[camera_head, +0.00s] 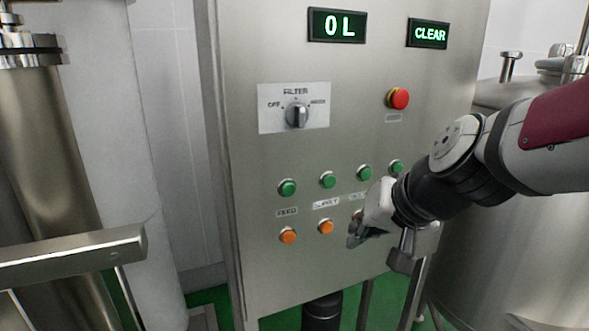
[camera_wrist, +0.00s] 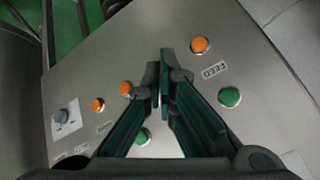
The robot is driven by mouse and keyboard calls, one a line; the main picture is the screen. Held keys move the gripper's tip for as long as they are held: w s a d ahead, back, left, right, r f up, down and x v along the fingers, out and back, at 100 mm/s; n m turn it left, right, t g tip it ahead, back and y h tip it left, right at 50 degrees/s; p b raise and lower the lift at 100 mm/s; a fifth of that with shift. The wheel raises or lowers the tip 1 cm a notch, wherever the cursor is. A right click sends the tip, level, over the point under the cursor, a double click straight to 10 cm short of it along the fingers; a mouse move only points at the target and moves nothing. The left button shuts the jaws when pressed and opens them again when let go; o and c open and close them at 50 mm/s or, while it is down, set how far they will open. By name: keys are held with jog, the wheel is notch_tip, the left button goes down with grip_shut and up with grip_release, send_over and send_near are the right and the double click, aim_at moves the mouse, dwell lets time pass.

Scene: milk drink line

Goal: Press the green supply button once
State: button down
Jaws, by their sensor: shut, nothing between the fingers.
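The green supply button (camera_head: 328,180) is the second green button from the left on the steel panel, above a label that seems to read SUPPLY. In the wrist view, the green button (camera_wrist: 142,137) next to the FEED one appears between my fingers, low in the picture. My gripper (camera_head: 355,240) is at the panel's lower part, below and right of the supply button, and covers part of the third column. In the wrist view my gripper (camera_wrist: 160,70) is shut and empty, its fingertips between two orange buttons. I cannot tell whether it touches the panel.
The green feed button (camera_head: 288,187) is left of supply; orange buttons (camera_head: 325,227) run below. A filter knob (camera_head: 297,115) and red emergency button (camera_head: 398,98) are higher. Displays read 0 L (camera_head: 338,25) and CLEAR (camera_head: 429,34). A steel bar (camera_head: 70,257) juts in at left.

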aim_at(330, 182)
jog(key=w, duration=0.1)
jog(key=w+d+r+m+p, duration=0.1)
jog(key=w+m+t+h+p, duration=0.1)
jog(key=shift+w+d+r, duration=0.25)
jog(key=shift+w+d, duration=0.15)
jog(key=w+a+p, duration=0.1)
jog(key=w+a, duration=0.1)
jog(key=w, duration=0.6)
jog(key=shift+w+a+p, duration=0.15)
jog(key=shift+a+p, duration=0.2)
jog(key=shift+a, duration=0.05)
dwell(1.3)
jog(key=shift+w+a, duration=0.15)
jog(key=shift+w, duration=0.25)
